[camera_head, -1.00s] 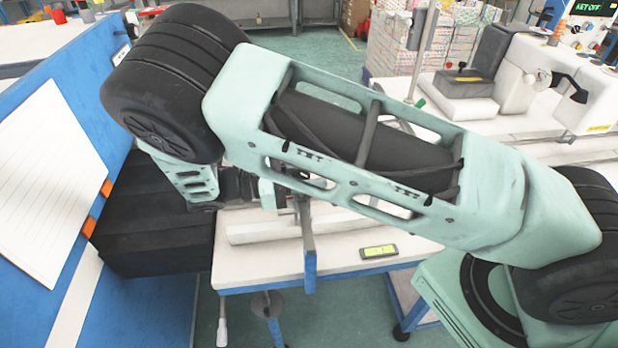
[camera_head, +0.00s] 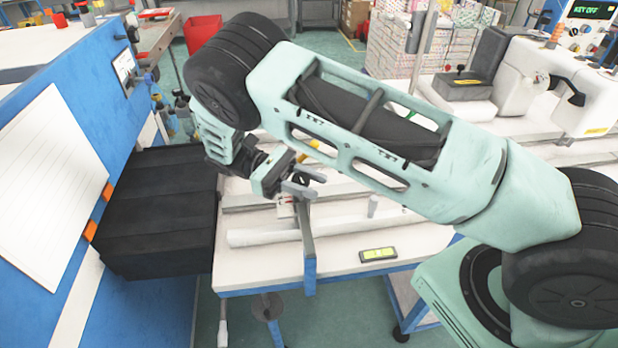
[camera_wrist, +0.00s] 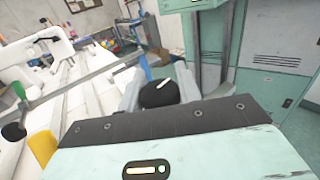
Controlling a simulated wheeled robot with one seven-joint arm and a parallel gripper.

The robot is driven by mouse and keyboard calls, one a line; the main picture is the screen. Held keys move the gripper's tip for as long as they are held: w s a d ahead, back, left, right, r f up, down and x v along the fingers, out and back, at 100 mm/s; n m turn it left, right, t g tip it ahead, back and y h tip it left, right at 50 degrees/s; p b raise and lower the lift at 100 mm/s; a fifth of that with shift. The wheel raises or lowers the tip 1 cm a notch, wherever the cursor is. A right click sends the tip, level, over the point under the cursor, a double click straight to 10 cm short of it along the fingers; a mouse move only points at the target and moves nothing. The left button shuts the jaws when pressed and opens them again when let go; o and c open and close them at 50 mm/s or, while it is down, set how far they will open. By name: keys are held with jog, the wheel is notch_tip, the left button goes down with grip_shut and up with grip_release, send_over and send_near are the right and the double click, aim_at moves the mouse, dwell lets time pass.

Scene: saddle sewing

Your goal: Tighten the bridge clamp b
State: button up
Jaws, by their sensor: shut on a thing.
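A clamp with a grey upright bar (camera_head: 306,222) and a blue lower end stands at the table's front edge in the head view. No label shows, so I cannot tell whether it is bridge clamp b. My gripper (camera_head: 303,184) is just above the top of this bar. In the wrist view, a round black knob (camera_wrist: 158,96) with a white bar on it lies between the grey fingers of my gripper (camera_wrist: 160,88). The fingers are closed around the knob. The knob's underside and stem are hidden.
A white roll (camera_head: 265,236) lies along the white table (camera_head: 340,265). A small device with a yellow-green display (camera_head: 378,254) lies right of the clamp. A black box (camera_head: 155,215) and blue panel (camera_head: 60,130) border the left. A sewing machine (camera_head: 545,85) stands at the back right.

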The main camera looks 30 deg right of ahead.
dwell(0.4)
jog(key=o, duration=1)
jog(key=shift+c, duration=0.2)
